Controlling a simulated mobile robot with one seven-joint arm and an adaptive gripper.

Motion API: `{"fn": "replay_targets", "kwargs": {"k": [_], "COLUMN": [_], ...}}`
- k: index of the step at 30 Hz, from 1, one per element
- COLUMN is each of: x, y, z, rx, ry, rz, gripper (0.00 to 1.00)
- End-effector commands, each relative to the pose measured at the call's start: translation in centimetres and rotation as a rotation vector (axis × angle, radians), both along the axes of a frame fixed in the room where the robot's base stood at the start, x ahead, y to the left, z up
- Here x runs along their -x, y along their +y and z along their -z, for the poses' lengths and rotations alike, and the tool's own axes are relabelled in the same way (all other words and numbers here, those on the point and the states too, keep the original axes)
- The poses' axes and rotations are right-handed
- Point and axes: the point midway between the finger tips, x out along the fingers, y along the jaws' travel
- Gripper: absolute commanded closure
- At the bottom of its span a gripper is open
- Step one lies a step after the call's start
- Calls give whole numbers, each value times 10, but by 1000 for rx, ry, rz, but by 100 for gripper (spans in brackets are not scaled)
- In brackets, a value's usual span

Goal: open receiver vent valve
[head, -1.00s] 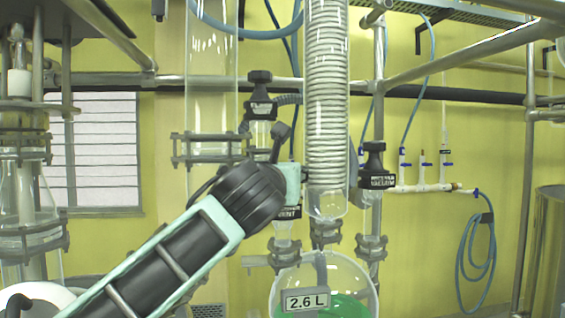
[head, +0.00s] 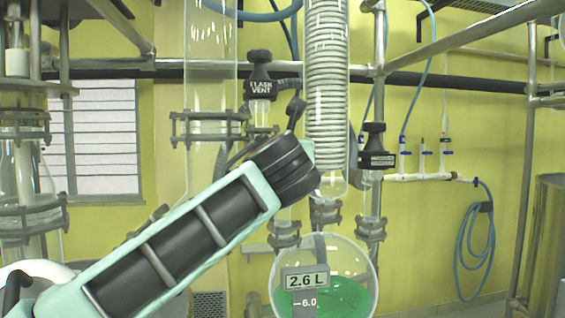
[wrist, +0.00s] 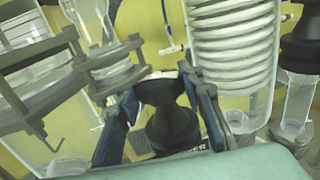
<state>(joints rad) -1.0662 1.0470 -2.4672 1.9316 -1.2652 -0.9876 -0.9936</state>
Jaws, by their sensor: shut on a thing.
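In the wrist view a black valve knob (wrist: 163,92), with a wider black body below it, sits between the two blue fingers of my gripper (wrist: 160,88), which are shut on it. Part of a label shows beneath the knob, mostly hidden. In the head view my arm covers this valve and my fingers, just left of the coiled condenser (head: 327,90). The valve's turn cannot be read from here.
The black "FLASK VENT" valve (head: 260,75) stands up and left. Another black labelled valve (head: 376,148) stands right of the condenser. A round flask (head: 345,255) with green liquid and a "2.6 L" tag hangs below. Metal rails and glass columns crowd the space.

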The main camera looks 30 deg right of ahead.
Motion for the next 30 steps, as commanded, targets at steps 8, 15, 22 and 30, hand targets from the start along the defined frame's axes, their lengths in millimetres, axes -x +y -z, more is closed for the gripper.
{"fn": "replay_targets", "kwargs": {"k": [8,15,22,30], "x": [0,0,1,0], "y": [-1,-2,-2,1], "z": [3,2,0,0], "rx": [-4,-4,-1,1], "ry": [-5,-3,-5,-1], "rz": [-176,-333,-489,-580], "gripper": [86,86,86,86]}}
